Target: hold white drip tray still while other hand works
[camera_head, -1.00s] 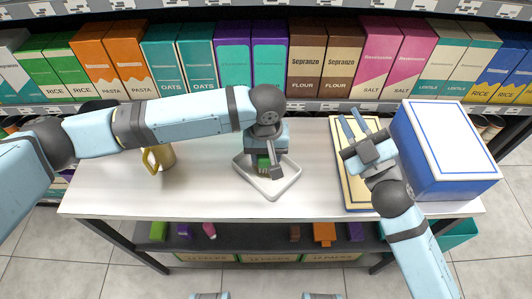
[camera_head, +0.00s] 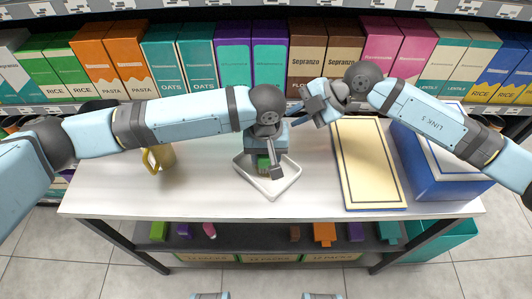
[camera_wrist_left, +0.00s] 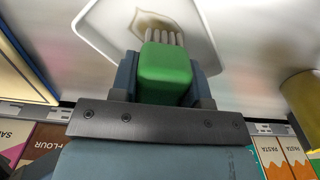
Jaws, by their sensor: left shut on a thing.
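The white drip tray (camera_head: 287,190) lies on the white counter, left of the cream board; it also shows in the left wrist view (camera_wrist_left: 92,27), with a brown stain inside. My left gripper (camera_head: 265,163) is over the tray, shut on a green brush (camera_wrist_left: 165,70) whose pale bristles point at the stain. I cannot tell whether the bristles touch the tray. I see no finger on the tray's rim. My right gripper (camera_head: 296,114) is behind and right of the tray, raised, with its fingers apart and nothing visible between them.
A cream board with a blue edge (camera_head: 368,165) lies to the right, beside a blue and white box (camera_head: 420,160). A yellow mug (camera_head: 160,158) stands left under my left arm. Shelves of boxed groceries (camera_head: 250,60) line the back. The counter's front left is clear.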

